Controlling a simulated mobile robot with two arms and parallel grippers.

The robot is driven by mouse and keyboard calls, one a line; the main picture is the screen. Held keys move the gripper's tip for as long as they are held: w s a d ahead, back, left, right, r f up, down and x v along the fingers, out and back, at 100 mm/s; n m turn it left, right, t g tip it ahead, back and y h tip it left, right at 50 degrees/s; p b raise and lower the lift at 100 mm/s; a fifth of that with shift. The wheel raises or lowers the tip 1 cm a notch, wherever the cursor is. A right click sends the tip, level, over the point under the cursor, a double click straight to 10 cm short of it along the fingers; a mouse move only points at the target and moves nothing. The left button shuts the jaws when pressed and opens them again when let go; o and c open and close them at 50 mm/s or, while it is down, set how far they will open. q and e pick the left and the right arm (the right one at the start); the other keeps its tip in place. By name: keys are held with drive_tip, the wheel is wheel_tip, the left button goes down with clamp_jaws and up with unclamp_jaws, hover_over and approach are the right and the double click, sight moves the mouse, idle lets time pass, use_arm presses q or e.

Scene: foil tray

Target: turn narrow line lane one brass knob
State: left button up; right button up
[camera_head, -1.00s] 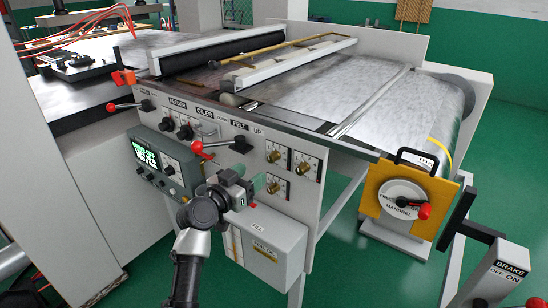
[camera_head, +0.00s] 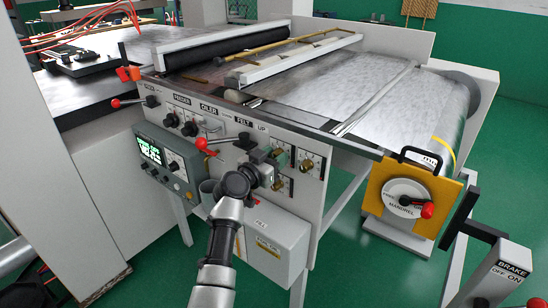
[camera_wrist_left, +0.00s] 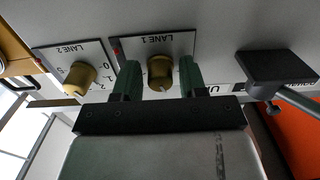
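The lane one brass knob (camera_wrist_left: 160,72) sits on a small dial plate marked LANE 1 (camera_wrist_left: 158,41) on the machine's front panel. My left gripper (camera_wrist_left: 160,76) is open, with one green finger on each side of this knob and a small gap showing on both sides. In the head view my left gripper (camera_head: 276,160) is at the panel and hides most of that knob. The lane two brass knob (camera_wrist_left: 80,78) is beside it on its own plate, and also shows in the head view (camera_head: 308,165). My right gripper is not in view.
A lever with a red grip (camera_head: 203,144) is left of my gripper. A control box with a green screen (camera_head: 150,153) and a grey box (camera_head: 272,245) stand out from the panel. A yellow mandrel plate (camera_head: 402,200) is at the right. A black block (camera_wrist_left: 277,68) is near my gripper.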

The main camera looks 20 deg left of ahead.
use_arm(q)
drive_tip(key=c, duration=0.6)
drive_tip(key=shift+n, duration=0.4)
drive_tip(key=n, duration=0.2)
drive_tip(key=shift+n, duration=0.4)
drive_tip(key=n+p, duration=0.1)
drive_tip(key=n, duration=0.3)
drive_tip(key=shift+p, duration=0.4)
drive_tip(key=n+p, duration=0.1)
drive_tip(key=n, duration=0.4)
drive_tip(key=shift+p, duration=0.3)
drive_tip(key=shift+n+p, duration=0.55)
drive_tip(key=shift+n, duration=1.05)
